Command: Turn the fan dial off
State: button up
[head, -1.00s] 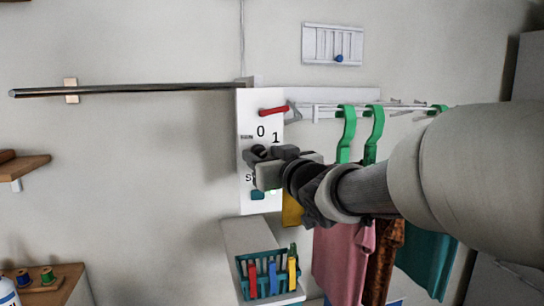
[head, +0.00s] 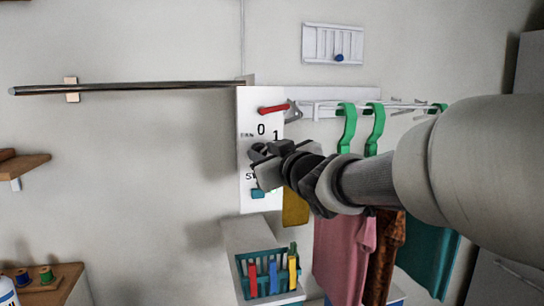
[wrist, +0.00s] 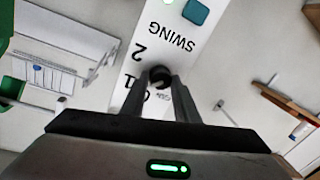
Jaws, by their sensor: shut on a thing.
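The fan panel (head: 245,190) is a white upright plate on the wall, marked 0, 1 and SWING in the head view. It has a red lever at the top and a teal switch (head: 257,193) low down. My gripper (head: 260,155) is in front of its middle. In the wrist view the panel (wrist: 205,45) appears upside down with a 2 also showing. The dark round dial (wrist: 160,72) lies between the fingertips of my gripper (wrist: 160,86), which is shut on it. The dial's pointer setting cannot be made out; my gripper hides most of it in the head view.
A long rod (head: 150,87) sticks out left of the panel. A teal basket (head: 268,275) with coloured pegs stands below.

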jog(key=n+b, duration=0.1)
jog(key=n, duration=0.3)
jog(key=shift+a+h, duration=0.1)
jog(key=shift+h, duration=0.2)
jog(key=shift+n+h+b, duration=0.5)
jog(key=shift+n+b, duration=0.4)
jog(key=shift+n, duration=1.2)
jog(key=o, duration=1.1)
jog(key=shift+c, duration=0.2)
jog(key=shift+r, duration=0.1)
jog(key=shift+s, duration=0.15)
